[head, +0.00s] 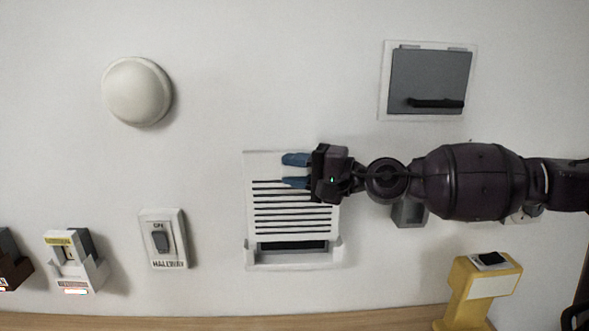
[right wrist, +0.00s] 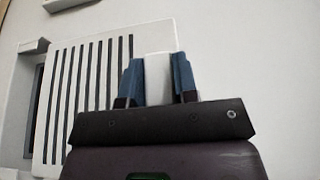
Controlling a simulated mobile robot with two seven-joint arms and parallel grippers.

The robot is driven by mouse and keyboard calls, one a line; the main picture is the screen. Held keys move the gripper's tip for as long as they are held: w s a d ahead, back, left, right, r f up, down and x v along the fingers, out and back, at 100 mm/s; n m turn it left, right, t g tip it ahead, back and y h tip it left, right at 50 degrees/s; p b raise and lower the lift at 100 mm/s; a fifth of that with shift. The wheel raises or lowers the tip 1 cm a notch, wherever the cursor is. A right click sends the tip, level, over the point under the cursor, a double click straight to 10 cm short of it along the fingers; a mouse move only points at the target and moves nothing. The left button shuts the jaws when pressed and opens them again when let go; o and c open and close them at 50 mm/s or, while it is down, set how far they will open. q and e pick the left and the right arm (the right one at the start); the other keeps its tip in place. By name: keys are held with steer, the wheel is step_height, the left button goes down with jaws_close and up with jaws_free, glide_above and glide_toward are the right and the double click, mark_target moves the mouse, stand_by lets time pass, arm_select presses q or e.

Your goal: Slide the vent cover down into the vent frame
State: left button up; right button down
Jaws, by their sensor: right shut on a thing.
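The vent cover (head: 265,225) is a white panel with dark horizontal slats, upright against the wall. In the right wrist view the cover (right wrist: 60,110) shows its slats and a white raised grip (right wrist: 158,75) between my fingers. The white vent frame (head: 295,265) is below, with side posts and a bottom ledge. A dark opening (head: 292,246) shows between the cover's lower edge and the ledge. The cover's lower corners are near the frame's posts; I cannot tell how deep they sit in it. My right gripper (head: 284,170) is shut on the cover's grip. My left gripper is out of view.
A light switch (head: 162,239) and a round white dome (head: 137,91) are on the wall to the left. A grey hatch (head: 428,82) is at upper right. A yellow device (head: 478,288) stands at lower right, above a wooden surface (head: 370,318). The wall around the vent is mostly clear.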

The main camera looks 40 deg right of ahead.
mark_target(296, 198)
steer(key=shift+b, duration=0.5)
stand_by(1.6)
steer(key=shift+f+b, duration=0.95)
steer(key=shift+f, duration=0.65)
steer(key=shift+f+b, duration=0.6)
steer(key=shift+f, duration=0.65)
steer(key=c, duration=0.8)
jaws_free()
steer(key=shift+s, duration=0.15)
